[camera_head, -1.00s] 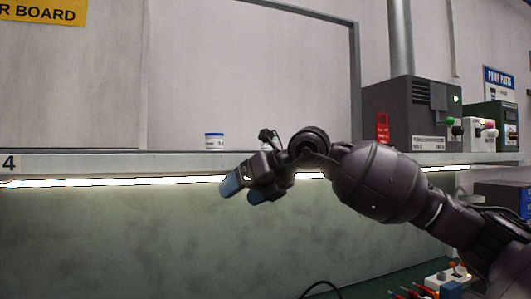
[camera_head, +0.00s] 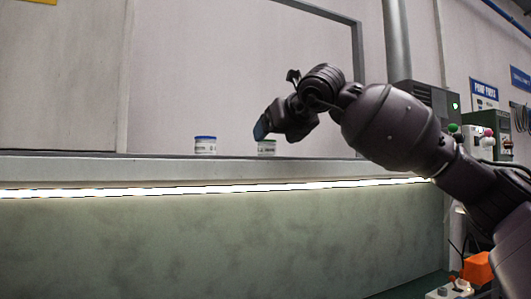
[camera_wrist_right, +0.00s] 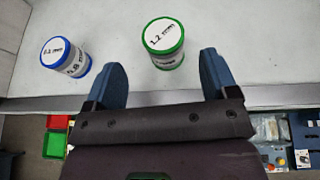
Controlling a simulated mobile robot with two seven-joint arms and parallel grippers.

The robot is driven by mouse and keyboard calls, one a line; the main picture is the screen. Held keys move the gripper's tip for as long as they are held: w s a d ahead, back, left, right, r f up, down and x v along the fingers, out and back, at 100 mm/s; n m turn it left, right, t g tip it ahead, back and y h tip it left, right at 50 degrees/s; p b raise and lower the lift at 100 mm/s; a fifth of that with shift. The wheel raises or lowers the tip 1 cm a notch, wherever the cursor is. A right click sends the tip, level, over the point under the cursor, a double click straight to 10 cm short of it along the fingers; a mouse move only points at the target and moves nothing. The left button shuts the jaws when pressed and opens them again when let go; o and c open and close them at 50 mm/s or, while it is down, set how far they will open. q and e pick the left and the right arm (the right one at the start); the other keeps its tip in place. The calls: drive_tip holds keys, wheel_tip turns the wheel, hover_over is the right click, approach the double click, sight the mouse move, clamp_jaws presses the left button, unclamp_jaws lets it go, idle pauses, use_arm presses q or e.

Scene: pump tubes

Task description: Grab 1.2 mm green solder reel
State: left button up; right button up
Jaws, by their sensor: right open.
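The green-rimmed solder reel (camera_head: 267,147), a short white cylinder, stands on the shelf. In the right wrist view this reel (camera_wrist_right: 165,42) has "1.2 mm" on its white top. My right gripper (camera_head: 262,130) is at the shelf, close to the green reel, and partly overlaps it in the head view. In the wrist view its blue fingers (camera_wrist_right: 161,75) are spread apart with nothing between them. The green reel is just beyond the fingertips, roughly between their lines. My left gripper is not in view.
A blue-rimmed reel (camera_head: 205,145) stands left of the green one, tilted-looking in the wrist view (camera_wrist_right: 68,57). The shelf (camera_head: 100,170) has a lit front edge. Grey and green machines (camera_head: 488,130) stand at the right. Red and green bins (camera_wrist_right: 57,135) lie below the shelf.

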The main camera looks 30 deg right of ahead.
sight(272, 142)
drive_tip(key=shift+x, duration=1.05)
drive_tip(key=x, duration=0.3)
drive_tip(key=shift+w+d+f, duration=0.15)
drive_tip(key=shift+d+f, duration=0.1)
drive_tip(key=shift+f, duration=0.05)
drive_tip(key=shift+w+f, duration=0.1)
drive_tip(key=shift+w, duration=0.3)
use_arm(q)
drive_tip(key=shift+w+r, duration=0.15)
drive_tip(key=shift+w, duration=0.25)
use_arm(e)
drive_tip(key=c, duration=1.1)
drive_tip(key=shift+c, duration=0.2)
